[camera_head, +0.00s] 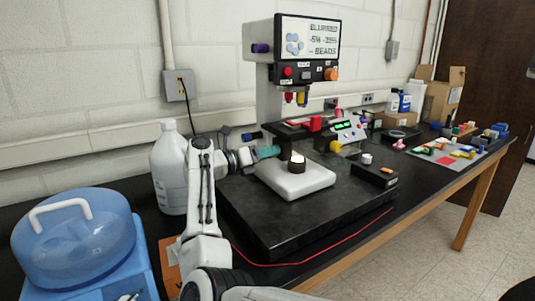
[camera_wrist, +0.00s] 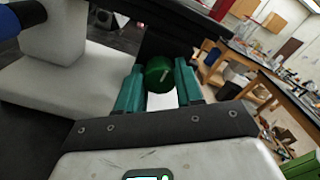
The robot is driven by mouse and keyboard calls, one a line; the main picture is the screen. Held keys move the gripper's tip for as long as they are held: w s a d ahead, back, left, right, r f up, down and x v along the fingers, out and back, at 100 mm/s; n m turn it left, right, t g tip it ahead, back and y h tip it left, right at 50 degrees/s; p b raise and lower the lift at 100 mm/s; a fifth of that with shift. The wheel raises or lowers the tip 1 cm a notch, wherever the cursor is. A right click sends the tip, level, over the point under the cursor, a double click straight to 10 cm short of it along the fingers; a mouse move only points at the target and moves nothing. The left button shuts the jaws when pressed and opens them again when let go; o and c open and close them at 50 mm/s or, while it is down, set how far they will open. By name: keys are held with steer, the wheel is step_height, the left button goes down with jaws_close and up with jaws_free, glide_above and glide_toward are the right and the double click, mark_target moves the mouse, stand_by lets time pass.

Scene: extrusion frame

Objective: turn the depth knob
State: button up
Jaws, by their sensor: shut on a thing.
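A round dark green knob (camera_wrist: 158,74) with a short, slanted white mark on its face sits in the middle of the wrist view. My gripper (camera_wrist: 160,68) has one teal finger on each side of it and is shut on it. No label shows on the knob, so I cannot read whether it is the depth knob. In the head view my gripper (camera_head: 268,152) reaches the left side of the bench machine (camera_head: 267,100), just above its white base (camera_head: 305,183). The knob is hidden there.
A white jug (camera_head: 169,170) stands left behind my arm, and a blue-lidded container (camera_head: 75,245) is at the front left. A red cable (camera_head: 330,250) runs along the front of the black bench. A small black box (camera_head: 375,175) is right of the white base.

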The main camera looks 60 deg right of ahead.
steer(key=shift+w+n+p, duration=0.1)
steer(key=shift+n+p, duration=0.9)
steer(key=shift+n, duration=3.1)
steer(key=o, duration=1)
steer(key=b+v, duration=0.2)
steer(key=v, duration=0.8)
steer(key=shift+w+a, duration=0.15)
steer(key=shift+a, duration=0.2)
